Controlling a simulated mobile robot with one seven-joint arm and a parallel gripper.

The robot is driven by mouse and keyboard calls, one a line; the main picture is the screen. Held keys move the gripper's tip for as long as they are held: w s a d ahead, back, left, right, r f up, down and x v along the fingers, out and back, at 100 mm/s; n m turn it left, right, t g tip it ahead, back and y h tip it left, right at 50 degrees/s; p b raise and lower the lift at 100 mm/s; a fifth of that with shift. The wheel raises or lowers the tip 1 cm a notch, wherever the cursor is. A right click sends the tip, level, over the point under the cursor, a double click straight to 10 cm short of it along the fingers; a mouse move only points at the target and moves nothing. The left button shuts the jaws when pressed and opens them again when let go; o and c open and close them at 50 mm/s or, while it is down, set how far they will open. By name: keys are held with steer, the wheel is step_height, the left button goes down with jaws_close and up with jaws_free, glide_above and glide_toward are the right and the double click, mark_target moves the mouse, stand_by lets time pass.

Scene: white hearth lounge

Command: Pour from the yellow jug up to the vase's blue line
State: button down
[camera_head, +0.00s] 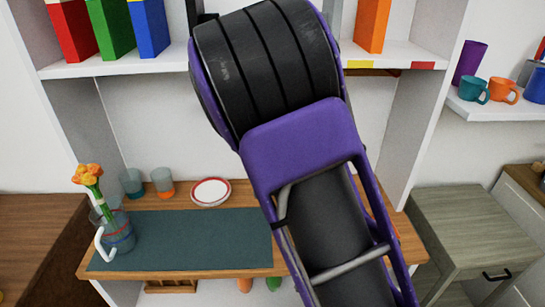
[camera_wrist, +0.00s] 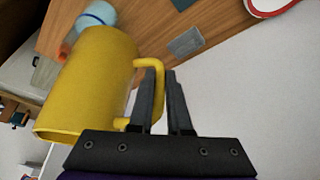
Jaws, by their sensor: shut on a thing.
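The yellow jug (camera_wrist: 88,82) fills the left of the wrist view. My gripper (camera_wrist: 160,78) is shut on its handle (camera_wrist: 150,64), with the dark fingers at the handle loop. The jug looks slanted in this view; its contents are not visible. In the head view the jug and my gripper are hidden behind my arm. A clear bluish vase (camera_head: 120,236) with orange flowers (camera_head: 88,176) stands at the left end of the dark mat (camera_head: 200,240). It has a white handle and a red line near its top; I cannot make out a blue line.
Two teal-and-orange glasses, one at the back left (camera_head: 132,183) and one beside it (camera_head: 162,182), stand behind the mat. A red-rimmed plate (camera_head: 210,191) lies to their right. Books stand on the shelf above (camera_head: 110,66). The mat's middle is clear.

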steer(key=shift+r, duration=0.2)
steer(key=shift+r, duration=1.9)
steer(key=shift+s, duration=0.1)
